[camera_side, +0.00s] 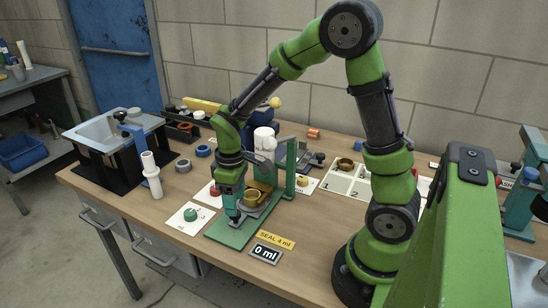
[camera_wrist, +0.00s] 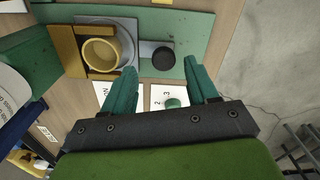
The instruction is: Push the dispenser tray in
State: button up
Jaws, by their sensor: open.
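The dispenser stands on a green base plate (camera_side: 226,234) on the wooden bench. Its grey tray (camera_wrist: 146,48) carries a tan cup (camera_wrist: 101,52) in a yellow holder (camera_wrist: 66,48), with a round black knob (camera_wrist: 163,58) at one end. In the side view the cup (camera_side: 253,194) sits just right of my gripper (camera_side: 236,219), which points down low over the base plate. In the wrist view my gripper (camera_wrist: 160,65) is open, its teal fingers apart, and the knob appears between the fingertips. I cannot tell whether a finger touches the knob.
A green button (camera_side: 190,214) on a white card lies left of the plate; a red button (camera_side: 215,189) is behind it. A yellow "SEAL 4 ml" label (camera_side: 275,240) and a "0 ml" display (camera_side: 265,254) lie in front. A white cylinder stand (camera_side: 151,175) is at left.

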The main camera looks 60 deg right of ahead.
notch_tip(320, 180, up, 14)
dwell(0.3)
jog(key=shift+f, duration=0.1)
jog(key=s+a+r+m+t+y, duration=0.1)
jog(key=s+a+r+m+t, duration=0.1)
jog(key=s, duration=0.3)
jog(key=s+a+r+m+t+y, duration=0.1)
jog(key=s+a+m+t, duration=0.1)
jog(key=s+m+t, duration=0.3)
jog(key=shift+s+a+r, duration=0.3)
jog(key=shift+s+r, duration=0.05)
jog(key=shift+s, duration=0.3)
jog(key=shift+o, duration=0.2)
